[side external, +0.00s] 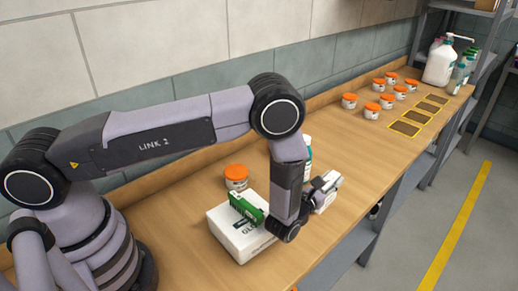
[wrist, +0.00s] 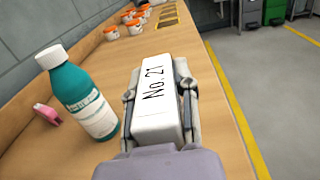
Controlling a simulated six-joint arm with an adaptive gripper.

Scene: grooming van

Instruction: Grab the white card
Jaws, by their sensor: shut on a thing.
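The white card (wrist: 158,122) looks like a thick white block marked "No. 21". In the wrist view it sits between the two fingers of my gripper (wrist: 157,98), which is shut on it with a finger along each long side. In the side external view my gripper (side external: 322,188) is over the wooden bench, right of the white box, and the card is a small pale shape (side external: 328,199) partly hidden by the fingers. I cannot tell whether the card touches the bench.
A teal bottle (wrist: 82,98) stands close left of my gripper, with a pink item (wrist: 46,113) beyond it. A white box (side external: 234,241) with a green pack (side external: 245,208) and an orange-lidded jar (side external: 236,178) are nearby. Several jars and yellow-outlined squares (side external: 405,128) lie farther along.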

